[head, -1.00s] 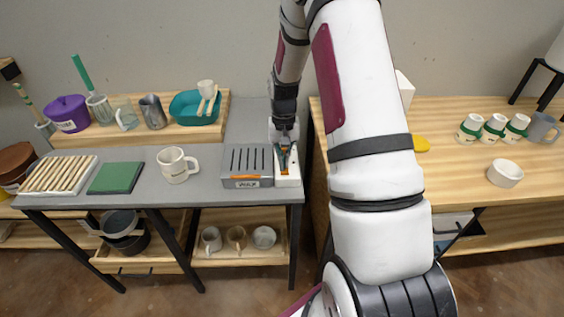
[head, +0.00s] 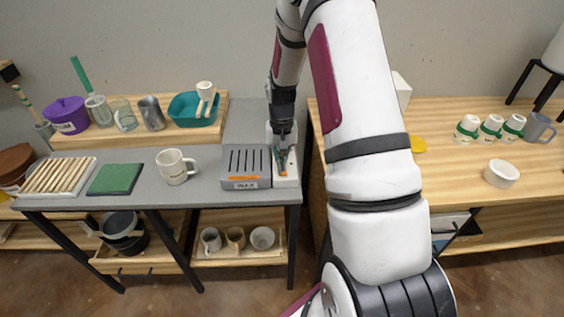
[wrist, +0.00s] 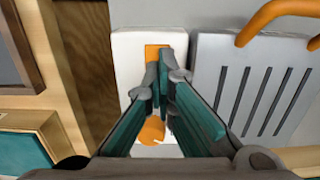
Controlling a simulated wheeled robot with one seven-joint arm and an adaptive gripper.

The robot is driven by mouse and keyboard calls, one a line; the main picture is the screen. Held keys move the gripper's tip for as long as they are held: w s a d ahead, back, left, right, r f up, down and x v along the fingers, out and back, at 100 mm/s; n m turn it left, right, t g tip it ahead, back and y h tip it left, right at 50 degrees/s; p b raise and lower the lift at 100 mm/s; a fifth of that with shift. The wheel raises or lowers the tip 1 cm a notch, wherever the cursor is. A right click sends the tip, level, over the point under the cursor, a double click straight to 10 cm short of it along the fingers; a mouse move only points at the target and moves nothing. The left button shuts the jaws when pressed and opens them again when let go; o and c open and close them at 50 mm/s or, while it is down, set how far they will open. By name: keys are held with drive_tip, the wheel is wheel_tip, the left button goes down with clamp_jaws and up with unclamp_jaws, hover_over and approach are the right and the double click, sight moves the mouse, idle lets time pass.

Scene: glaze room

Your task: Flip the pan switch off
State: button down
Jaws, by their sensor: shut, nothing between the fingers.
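The pan (head: 231,183) is a grey slotted box with a dark label and an orange handle, on the grey table; its slotted top shows at the right of the wrist view (wrist: 232,65). Beside it is a white switch panel (head: 291,181), also in the wrist view (wrist: 127,50). The panel bears an orange rectangular switch (wrist: 154,50) and a round orange knob (wrist: 152,131). My gripper (head: 283,163) is shut and empty over the panel. In the wrist view its fingertips (wrist: 165,66) overlap the switch's lower part. Contact and the switch's position cannot be told.
A white mug (head: 173,168), a green block (head: 115,179) and a slatted rack (head: 58,177) stand left of the pan. A wooden shelf (head: 110,141) with pots is behind. A wooden table (head: 450,150) stands to the right, across a narrow gap.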

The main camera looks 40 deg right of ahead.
drive_tip(key=shift+s+a+f, duration=0.25)
drive_tip(key=shift+s+a, duration=0.1)
drive_tip(key=shift+s, duration=0.1)
wheel_tip(320, 180, up, 14)
drive_tip(key=w+d+p, duration=0.1)
drive_tip(key=shift+w+r, duration=0.25)
drive_tip(key=shift+w, duration=0.1)
drive_tip(key=shift+d, duration=0.1)
drive_tip(key=s+a+r+n+t, duration=0.4)
drive_tip(key=s+a+r+n, duration=0.1)
drive_tip(key=s+a+r, duration=1.2)
drive_tip(key=s+a+r+n+t, duration=0.1)
drive_tip(key=s+a, duration=0.1)
drive_tip(key=s, duration=0.4)
drive_tip(key=shift+s+n+t, duration=0.25)
drive_tip(key=shift+n+t, duration=0.05)
drive_tip(key=shift+n, duration=0.1)
